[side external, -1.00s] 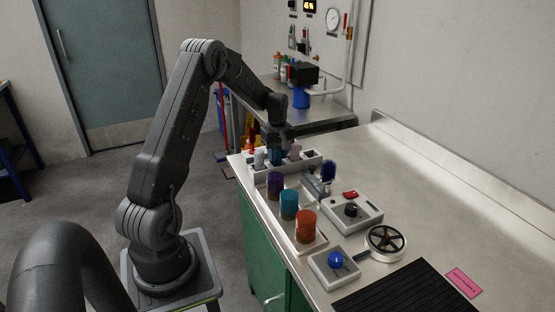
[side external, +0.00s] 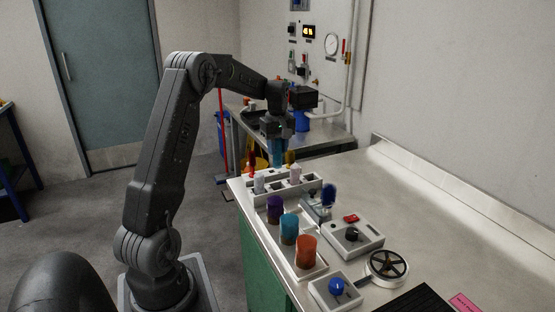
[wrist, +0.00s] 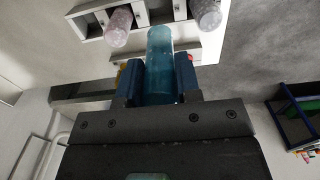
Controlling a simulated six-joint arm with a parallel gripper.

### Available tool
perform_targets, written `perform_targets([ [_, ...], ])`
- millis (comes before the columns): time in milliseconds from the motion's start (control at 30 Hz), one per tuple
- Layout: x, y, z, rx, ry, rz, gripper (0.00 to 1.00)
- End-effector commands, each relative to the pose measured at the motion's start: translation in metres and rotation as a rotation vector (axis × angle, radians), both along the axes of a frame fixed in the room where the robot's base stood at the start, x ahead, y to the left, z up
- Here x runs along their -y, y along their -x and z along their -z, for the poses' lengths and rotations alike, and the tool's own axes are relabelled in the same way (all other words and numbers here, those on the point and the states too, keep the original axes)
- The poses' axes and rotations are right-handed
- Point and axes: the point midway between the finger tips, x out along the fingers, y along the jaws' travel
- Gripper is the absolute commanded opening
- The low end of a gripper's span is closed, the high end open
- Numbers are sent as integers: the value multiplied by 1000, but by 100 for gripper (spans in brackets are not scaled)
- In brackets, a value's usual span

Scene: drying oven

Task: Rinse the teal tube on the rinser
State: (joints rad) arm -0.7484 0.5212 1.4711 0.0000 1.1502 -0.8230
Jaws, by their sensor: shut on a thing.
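My gripper (side external: 277,140) is shut on the teal tube (side external: 276,154) and holds it upright, just above the back of the white rack (side external: 301,186). In the wrist view, the translucent teal tube (wrist: 160,48) sits between the two blue fingers of my gripper (wrist: 160,82), its far end pointing toward the rack (wrist: 92,22). A small device with a blue rounded part (side external: 329,194) stands right of the rack; I cannot tell for sure that it is the rinser.
A pale tube (side external: 259,184) and a pinkish tube (side external: 295,172) stand in the rack. Control boxes (side external: 352,237) and a black handwheel (side external: 386,263) lie right.

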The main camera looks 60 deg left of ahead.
Motion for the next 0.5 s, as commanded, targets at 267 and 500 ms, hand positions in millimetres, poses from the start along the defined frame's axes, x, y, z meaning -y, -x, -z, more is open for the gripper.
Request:
perform_targets([
  [267,9,-7,-41,0,0,15,6],
  [500,53,-38,-40,0,0,84,6],
])
